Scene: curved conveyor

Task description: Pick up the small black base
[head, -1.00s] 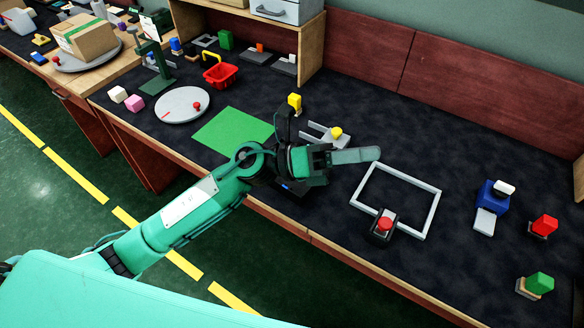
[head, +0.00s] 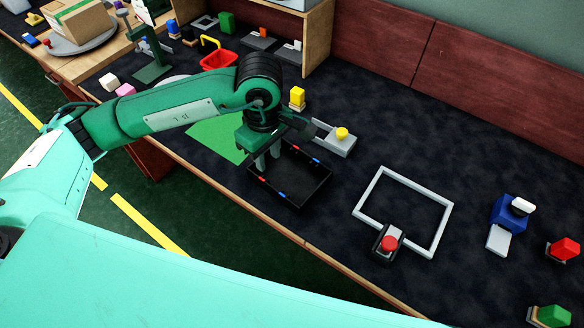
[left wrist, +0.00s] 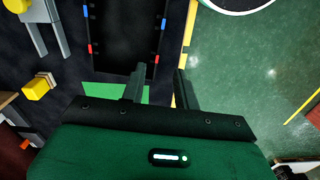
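A black rectangular tray-like base (head: 300,190) with red and blue marks on its rim lies near the table's front edge. It also shows in the left wrist view (left wrist: 122,35). My left gripper (head: 266,162) points down at the tray's left end, beside the green mat. In the left wrist view its two fingers (left wrist: 160,72) are apart with nothing between them, near the tray's end edge; I cannot tell whether they touch it. A smaller black base (head: 376,250) with a red knob (head: 389,243) stands at the grey frame's near corner. My right gripper is not in view.
A grey square frame (head: 442,222) lies right of the tray. A grey forked piece with a yellow knob (head: 342,134) and a yellow block (head: 297,96) stand behind it. The green mat (head: 215,138) lies left. Blue, red and green pieces stand far right.

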